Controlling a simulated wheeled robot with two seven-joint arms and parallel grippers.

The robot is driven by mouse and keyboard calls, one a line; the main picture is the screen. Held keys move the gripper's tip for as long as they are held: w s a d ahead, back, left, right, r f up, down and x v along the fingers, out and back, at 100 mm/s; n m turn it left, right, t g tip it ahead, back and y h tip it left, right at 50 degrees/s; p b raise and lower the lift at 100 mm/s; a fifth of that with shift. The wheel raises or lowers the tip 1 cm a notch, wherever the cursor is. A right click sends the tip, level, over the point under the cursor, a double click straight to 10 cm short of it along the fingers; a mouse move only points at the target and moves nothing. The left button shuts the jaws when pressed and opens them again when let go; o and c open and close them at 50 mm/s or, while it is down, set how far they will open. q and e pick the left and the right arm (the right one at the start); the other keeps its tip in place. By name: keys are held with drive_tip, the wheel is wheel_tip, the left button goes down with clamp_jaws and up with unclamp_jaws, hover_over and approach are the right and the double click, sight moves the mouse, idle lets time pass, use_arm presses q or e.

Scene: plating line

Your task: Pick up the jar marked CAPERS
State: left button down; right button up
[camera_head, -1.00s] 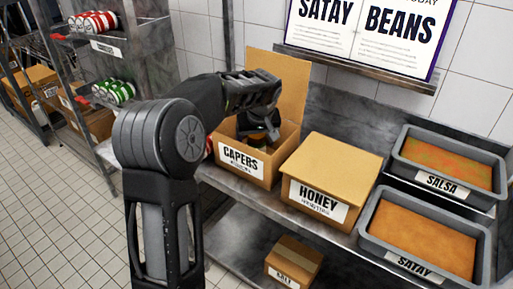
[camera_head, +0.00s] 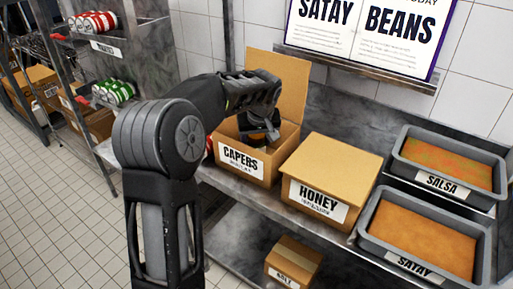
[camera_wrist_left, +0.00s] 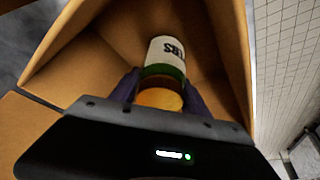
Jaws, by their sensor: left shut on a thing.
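The open cardboard box marked CAPERS (camera_head: 262,170) stands on the metal shelf, its lid flap raised at the back. My left gripper (camera_head: 259,137) reaches down into it from above. In the left wrist view, a jar (camera_wrist_left: 167,62) with an orange-yellow lid, a green band and a white label stands inside the box. Only part of the label's lettering shows, too little to read the whole word. The fingers of my left gripper (camera_wrist_left: 160,93) are shut on the jar, one on each side. In the head view the hand mostly hides the jar. My right gripper is in neither view.
A closed HONEY box (camera_head: 331,178) stands close on the right of the open box. SALSA (camera_head: 440,184) and SATAY (camera_head: 408,265) pans are farther right. A small box (camera_head: 293,262) sits on the lower shelf.

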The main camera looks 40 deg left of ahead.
use_arm(q)
wheel_tip(320, 180, up, 10)
drive_tip(key=shift+r, duration=0.1)
idle(0.5)
